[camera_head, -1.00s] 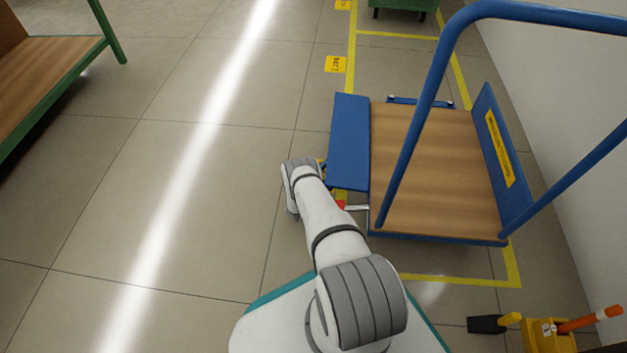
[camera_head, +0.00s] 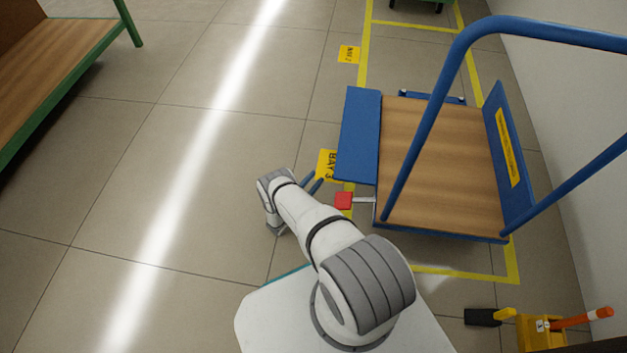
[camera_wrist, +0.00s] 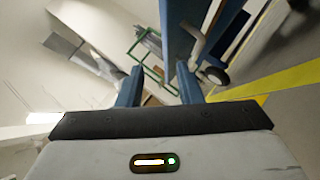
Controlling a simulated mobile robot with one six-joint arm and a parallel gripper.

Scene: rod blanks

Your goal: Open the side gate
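The cart's blue side gate (camera_head: 358,135) runs along the left edge of the wooden deck. It leans outward from the deck, unlike the upright panel on the right; its exact angle is hard to tell. A red latch handle (camera_head: 343,200) on a metal rod shows below the gate's near corner. My gripper (camera_head: 314,180) is left of the gate and latch, apart from both. In the wrist view its two blue fingers (camera_wrist: 160,82) stand apart with nothing held between them. A blue panel shows just beyond the fingers there, probably the gate.
The blue push handle (camera_head: 428,105) arches over the cart deck (camera_head: 440,165). A wall borders the right. A yellow caddy (camera_head: 540,333) stands at lower right, and a green-framed bench (camera_head: 62,85) at upper left. Yellow lines mark the bay; the left floor is clear.

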